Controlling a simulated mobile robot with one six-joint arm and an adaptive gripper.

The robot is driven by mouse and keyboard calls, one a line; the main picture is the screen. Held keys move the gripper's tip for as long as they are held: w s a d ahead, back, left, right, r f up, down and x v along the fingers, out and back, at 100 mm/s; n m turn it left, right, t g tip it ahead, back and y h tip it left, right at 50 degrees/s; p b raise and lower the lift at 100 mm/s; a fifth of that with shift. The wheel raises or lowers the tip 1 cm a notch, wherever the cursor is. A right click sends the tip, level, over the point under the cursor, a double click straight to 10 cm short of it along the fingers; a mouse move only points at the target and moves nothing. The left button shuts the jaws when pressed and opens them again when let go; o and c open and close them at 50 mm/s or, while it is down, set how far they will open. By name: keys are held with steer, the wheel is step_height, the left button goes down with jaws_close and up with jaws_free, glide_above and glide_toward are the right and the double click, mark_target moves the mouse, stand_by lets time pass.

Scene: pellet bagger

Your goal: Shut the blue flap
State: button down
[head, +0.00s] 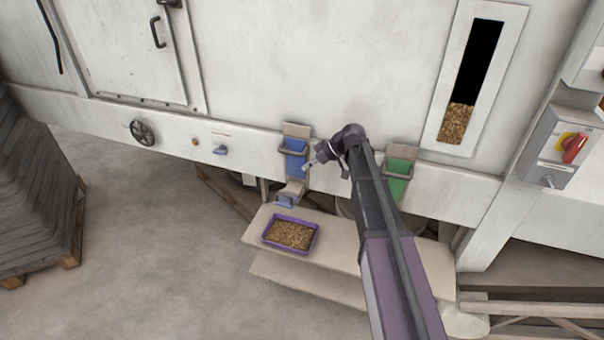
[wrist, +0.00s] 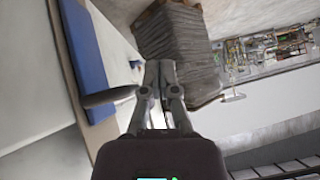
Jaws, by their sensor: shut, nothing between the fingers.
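The blue flap (head: 293,160) is an upright slide plate on the machine's pale front, with a grey bar handle (head: 293,151) across it. A small chute (head: 289,193) with a blue lip is below it. I cannot tell how far the flap is open. My gripper (head: 306,167) is shut and empty, close to the flap's right side in the head view. In the wrist view, the gripper (wrist: 159,66) points past the blue flap (wrist: 81,45), which is on the left with its handle (wrist: 108,97). A gap shows between the fingertips and the flap.
A green flap (head: 398,183) is to the right, behind my arm. A purple tray of pellets (head: 291,235) stands on the pale shelf (head: 338,255) below. Floor is open at left front.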

steer(key=b, duration=0.7)
glide_above(288, 201)
steer(key=f, duration=0.7)
steer(key=shift+w, duration=0.3)
steer(key=shift+s+f+b, duration=0.2)
steer(key=shift+f+b, duration=0.6)
steer(key=shift+f, duration=0.1)
steer(key=shift+s+f+b, duration=0.2)
steer(key=shift+f+b, duration=0.55)
steer(key=shift+f, duration=0.1)
